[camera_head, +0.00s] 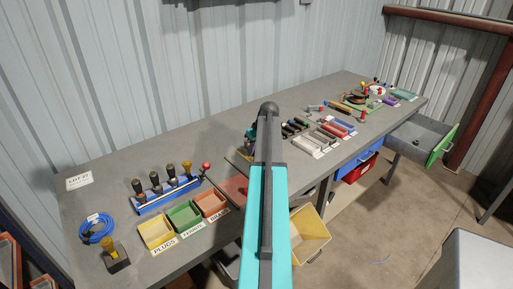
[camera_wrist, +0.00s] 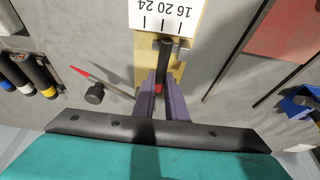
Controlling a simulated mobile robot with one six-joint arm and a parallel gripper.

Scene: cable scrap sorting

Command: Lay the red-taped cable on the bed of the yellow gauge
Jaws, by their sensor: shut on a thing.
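My gripper (camera_wrist: 158,88) shows in the wrist view with its purple fingers closed on a short black cable (camera_wrist: 166,62). The cable's red tape shows right between the fingertips. Its dark end points away from me, over the yellow gauge (camera_wrist: 147,68). The gauge has a white scale plate (camera_wrist: 165,14) at its far end, marked 16, 20 and 24. The cable looks roughly in line with the gauge bed; I cannot tell if it touches it. In the head view my arm hides the gripper, the cable and the gauge.
Several black cables with coloured bands (camera_wrist: 32,72) lie left of the gauge, and a black knob (camera_wrist: 95,94) stands nearer. A blue object (camera_wrist: 299,104) is at right. In the head view, yellow, green and orange bins (camera_head: 184,217) and a blue cable coil (camera_head: 97,229) occupy the bench's left part.

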